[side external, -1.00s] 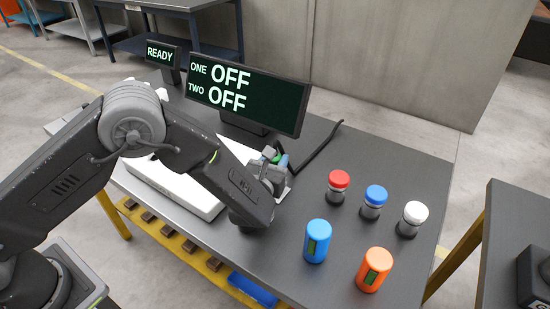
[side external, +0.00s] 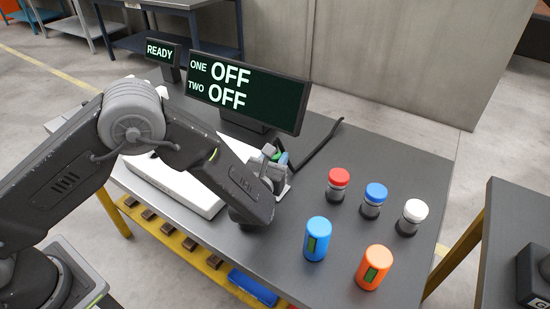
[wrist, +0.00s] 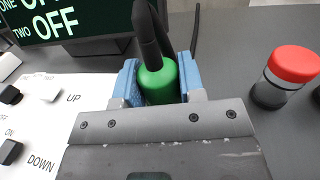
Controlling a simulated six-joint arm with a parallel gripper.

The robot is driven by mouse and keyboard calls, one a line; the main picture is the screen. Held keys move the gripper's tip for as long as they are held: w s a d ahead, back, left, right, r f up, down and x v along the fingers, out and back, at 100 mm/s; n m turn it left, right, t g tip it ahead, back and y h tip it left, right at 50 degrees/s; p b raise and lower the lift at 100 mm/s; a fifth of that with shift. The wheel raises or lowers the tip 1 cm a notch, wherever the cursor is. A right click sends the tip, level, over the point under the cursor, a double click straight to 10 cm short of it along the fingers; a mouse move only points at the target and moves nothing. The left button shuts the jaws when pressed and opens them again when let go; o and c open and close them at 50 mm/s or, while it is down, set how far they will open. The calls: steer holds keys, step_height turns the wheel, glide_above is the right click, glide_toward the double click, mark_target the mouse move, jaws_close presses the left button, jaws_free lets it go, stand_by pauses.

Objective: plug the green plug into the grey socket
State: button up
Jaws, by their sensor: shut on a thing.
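The green plug (wrist: 157,84) is between the two blue fingers of my gripper (wrist: 158,78) in the wrist view. My gripper is shut on it. A thick black cable rises from the plug's top. In the side external view only a bit of the green plug (side external: 268,151) shows beside my gripper (side external: 276,158), behind the wrist. I cannot make out the grey socket: the plug, gripper and wrist cover the area beneath. I cannot tell whether the plug touches a socket.
A display (side external: 248,92) reads ONE OFF, TWO OFF. Red-capped (side external: 338,184), blue-capped (side external: 373,201) and white-capped (side external: 411,217) jars stand right, with blue (side external: 317,239) and orange (side external: 374,267) cylinders nearer the front.

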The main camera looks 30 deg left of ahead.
steer(key=shift+f, duration=2)
steer(key=o, duration=1.1)
steer(key=shift+c, duration=0.2)
